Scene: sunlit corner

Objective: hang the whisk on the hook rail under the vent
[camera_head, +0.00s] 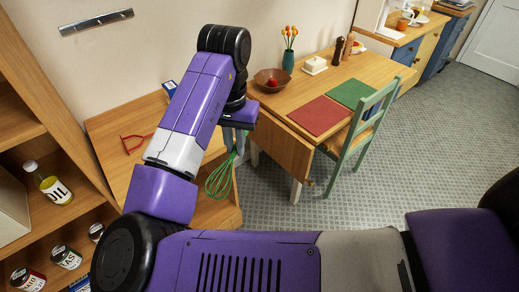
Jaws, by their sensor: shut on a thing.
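A green whisk (219,180) hangs below my gripper (236,147), its wire loops pointing down and slightly left. My gripper is shut on the upper part of the whisk, which the fingers partly hide. It holds the whisk over the right edge of a low wooden table, apart from the wall. A grey metal rail (96,22) is fixed to the wall at the top left, well left of my gripper. Its hooks are too small to tell apart. No vent shows in this view.
The low wooden table (112,130) carries red glasses (135,142) and a blue box (169,87). A shelf (25,130) with an oil bottle (52,186) and jars stands left. A dining table (345,75) and green chair (365,128) stand right. Tiled floor lies clear.

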